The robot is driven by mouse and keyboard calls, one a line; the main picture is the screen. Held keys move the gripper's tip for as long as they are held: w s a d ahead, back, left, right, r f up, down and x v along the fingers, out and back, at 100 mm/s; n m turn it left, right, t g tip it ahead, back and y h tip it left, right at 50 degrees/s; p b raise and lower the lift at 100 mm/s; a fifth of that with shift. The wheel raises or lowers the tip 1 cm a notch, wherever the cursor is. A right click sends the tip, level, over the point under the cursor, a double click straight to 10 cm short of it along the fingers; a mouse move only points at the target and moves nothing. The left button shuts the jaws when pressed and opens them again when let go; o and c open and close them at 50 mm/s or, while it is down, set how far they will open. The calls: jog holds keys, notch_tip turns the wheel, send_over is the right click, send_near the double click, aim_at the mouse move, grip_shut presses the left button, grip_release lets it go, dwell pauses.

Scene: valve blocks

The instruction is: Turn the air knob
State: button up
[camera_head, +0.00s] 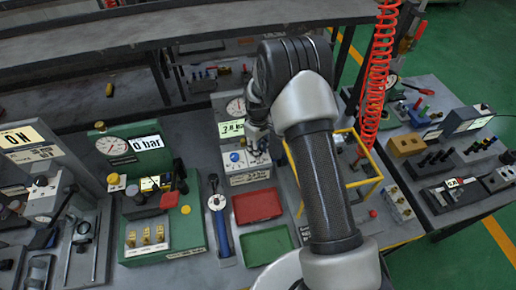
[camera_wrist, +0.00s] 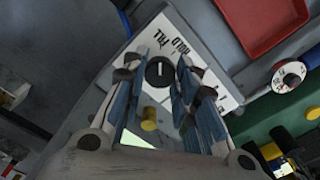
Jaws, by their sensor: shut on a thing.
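In the wrist view, a round black knob (camera_wrist: 159,71) with a white pointer mark sits on a pale label plate (camera_wrist: 190,45) that reads FILL and HOLD; other lettering is partly covered. My gripper (camera_wrist: 160,75) has its blue-grey fingers on either side of this knob, shut on it. In the head view, my gripper (camera_head: 258,142) is low at the right side of the grey valve unit (camera_head: 236,175). My gripper hides the black knob there. The unit also carries a blue dial (camera_head: 234,157), a lit bar display (camera_head: 232,128) and a gauge (camera_head: 236,107).
A red tray (camera_head: 257,205) and a green tray (camera_head: 267,247) lie in front of the unit. A blue-handled tool (camera_head: 221,232) lies left of them. A yellow frame (camera_head: 372,161) and a coiled red hose (camera_head: 376,85) stand close right of my arm. A green gauge station (camera_head: 133,222) is at left.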

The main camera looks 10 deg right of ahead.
jog(key=o, duration=1.1)
jog(key=shift+r, duration=0.1)
notch_tip(320, 180, up, 12)
jog(key=shift+f, duration=0.1)
dwell(0.3)
